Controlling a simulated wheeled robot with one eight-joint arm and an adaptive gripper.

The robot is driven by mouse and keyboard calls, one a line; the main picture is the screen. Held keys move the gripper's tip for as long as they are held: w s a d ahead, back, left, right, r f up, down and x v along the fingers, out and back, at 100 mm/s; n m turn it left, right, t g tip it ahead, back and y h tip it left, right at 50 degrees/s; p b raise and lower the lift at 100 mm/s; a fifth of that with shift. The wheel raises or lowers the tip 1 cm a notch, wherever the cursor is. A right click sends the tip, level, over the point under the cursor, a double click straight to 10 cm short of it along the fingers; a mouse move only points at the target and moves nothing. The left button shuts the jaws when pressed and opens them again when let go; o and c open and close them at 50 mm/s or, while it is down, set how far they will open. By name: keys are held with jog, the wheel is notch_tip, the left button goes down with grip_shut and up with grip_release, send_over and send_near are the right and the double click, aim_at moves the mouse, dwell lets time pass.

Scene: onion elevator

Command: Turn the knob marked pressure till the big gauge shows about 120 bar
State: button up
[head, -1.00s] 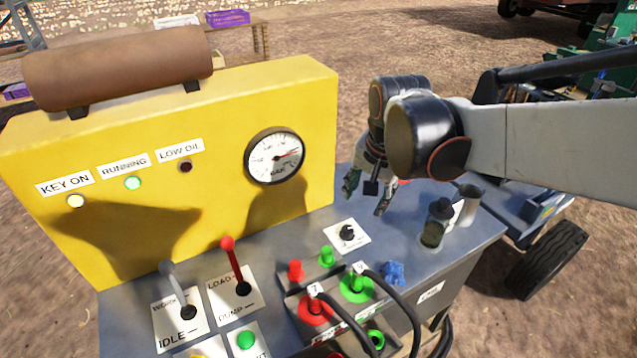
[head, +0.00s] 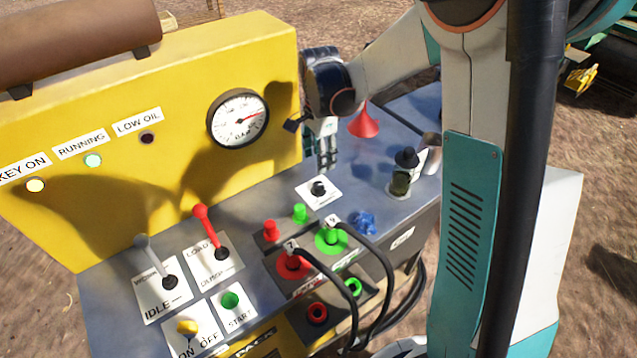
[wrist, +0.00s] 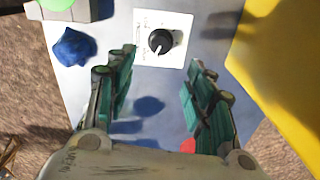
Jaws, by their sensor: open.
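The pressure knob is a small black knob (head: 319,188) with a white pointer line on a white plate; its lettering is too small to read. In the wrist view the knob (wrist: 160,42) sits ahead of the fingertips, roughly centred between them. My gripper (head: 322,160) points down just behind the knob in the head view. In the wrist view my gripper (wrist: 162,64) is open and empty, apart from the knob.
Red and green hose couplings (head: 292,264) with black hoses stand in front of the knob. A red funnel (head: 364,122) and a dark bottle (head: 402,175) stand to the right. The yellow panel (head: 270,75) rises behind.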

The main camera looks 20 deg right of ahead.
aim_at(319, 185)
notch_tip(319, 185, down, 11)
jog(key=b, duration=0.3)
jog(key=c, duration=1.1)
